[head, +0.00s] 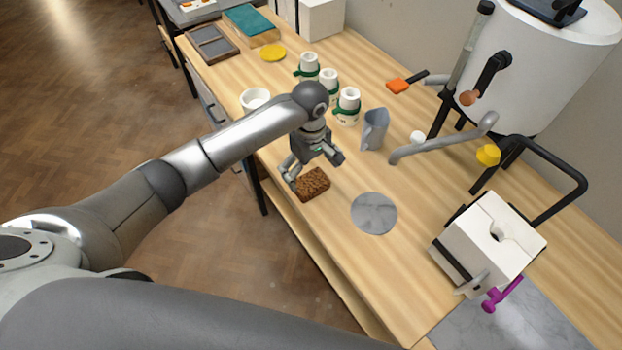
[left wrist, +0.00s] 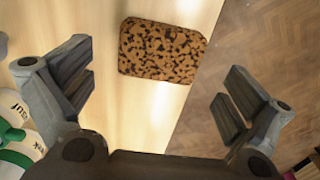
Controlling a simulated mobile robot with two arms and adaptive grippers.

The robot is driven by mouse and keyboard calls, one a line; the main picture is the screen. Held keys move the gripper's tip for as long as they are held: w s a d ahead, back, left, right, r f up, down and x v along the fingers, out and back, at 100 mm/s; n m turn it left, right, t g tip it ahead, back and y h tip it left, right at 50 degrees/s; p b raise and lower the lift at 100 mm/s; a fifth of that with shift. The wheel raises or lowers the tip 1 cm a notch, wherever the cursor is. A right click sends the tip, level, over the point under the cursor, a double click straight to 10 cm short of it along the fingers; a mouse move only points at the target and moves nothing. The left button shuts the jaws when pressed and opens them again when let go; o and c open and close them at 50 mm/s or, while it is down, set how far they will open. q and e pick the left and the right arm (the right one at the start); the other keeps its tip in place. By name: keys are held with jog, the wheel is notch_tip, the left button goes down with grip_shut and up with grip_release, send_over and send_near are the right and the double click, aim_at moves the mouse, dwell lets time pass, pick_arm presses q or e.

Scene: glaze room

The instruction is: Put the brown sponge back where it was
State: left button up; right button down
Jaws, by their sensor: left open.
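The brown speckled sponge (head: 314,184) lies flat on the wooden table near its front edge. My left gripper (head: 312,170) is just above and beside it, fingers pointing down and spread. In the left wrist view the sponge (left wrist: 161,50) lies beyond the open fingertips of my left gripper (left wrist: 158,88), with nothing between the fingers. My right gripper does not show in either view.
A grey round disc (head: 374,213) lies right of the sponge. A grey-blue pitcher (head: 374,130), white-and-green jars (head: 347,106) and a white bowl (head: 256,99) stand behind. A white block-shaped device (head: 488,243) stands at the right. The wooden table (head: 330,240) is bare in front of the disc.

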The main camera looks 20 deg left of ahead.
aim_at(311, 180)
pick_arm(q)
notch_tip(311, 180, up, 7)
jog(key=shift+r, duration=0.2)
